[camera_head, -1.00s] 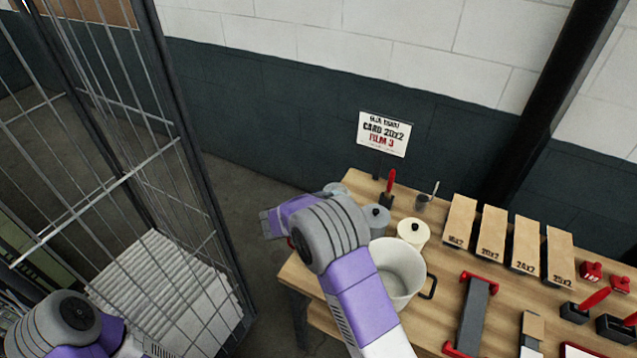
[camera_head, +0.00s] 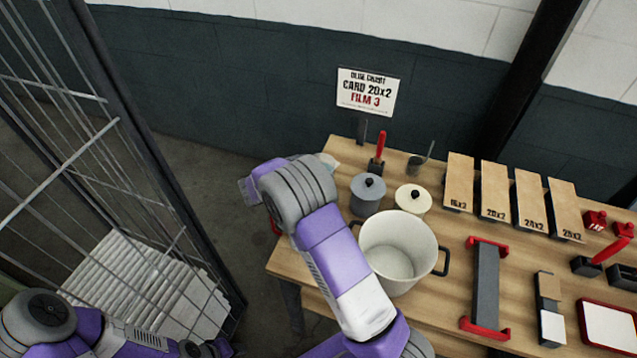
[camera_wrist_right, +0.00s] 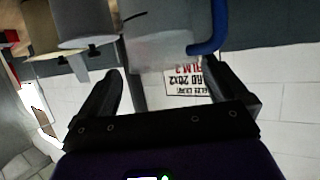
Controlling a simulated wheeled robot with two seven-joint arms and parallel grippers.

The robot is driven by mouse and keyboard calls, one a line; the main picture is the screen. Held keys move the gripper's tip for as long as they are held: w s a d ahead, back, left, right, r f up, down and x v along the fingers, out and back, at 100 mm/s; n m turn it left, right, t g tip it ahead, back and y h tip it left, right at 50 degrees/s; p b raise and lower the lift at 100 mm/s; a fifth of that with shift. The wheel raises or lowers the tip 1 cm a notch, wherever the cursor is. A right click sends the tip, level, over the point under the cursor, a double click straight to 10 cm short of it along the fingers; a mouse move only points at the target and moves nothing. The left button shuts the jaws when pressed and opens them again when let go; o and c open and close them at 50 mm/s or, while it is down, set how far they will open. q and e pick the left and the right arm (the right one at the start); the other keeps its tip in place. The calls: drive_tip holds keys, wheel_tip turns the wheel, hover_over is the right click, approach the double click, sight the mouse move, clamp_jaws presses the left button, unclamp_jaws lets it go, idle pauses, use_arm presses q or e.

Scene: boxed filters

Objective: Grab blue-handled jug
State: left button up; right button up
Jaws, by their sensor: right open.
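In the right wrist view, which appears upside down, a pale grey jug (camera_wrist_right: 160,45) with a blue handle (camera_wrist_right: 208,38) is at the top centre, cut off by the frame edge. My right gripper (camera_wrist_right: 165,85) is open, its two dark fingers wide apart, and the jug shows beyond the gap. I see nothing held between the fingers. In the head view only a small pale part, likely the jug (camera_head: 331,161), shows at the table's back left corner, behind my right arm. The right fingers are hidden there. My left arm is at the lower left; its gripper is not visible.
A grey lidded pot (camera_head: 367,197), a cream lidded pot (camera_head: 413,200) and a large white pot (camera_head: 392,262) crowd the table (camera_head: 445,300) beside my right arm. A wire cage (camera_head: 150,190) stands left.

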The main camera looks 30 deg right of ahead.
sight(328, 161)
drive_tip(key=x, duration=0.4)
drive_tip(key=shift+w+d, duration=0.1)
drive_tip(key=shift+w, duration=0.15)
drive_tip(key=shift+r, duration=0.1)
drive_tip(key=c, duration=1.8)
drive_tip(key=shift+o, duration=0.2)
drive_tip(key=shift+r, duration=0.15)
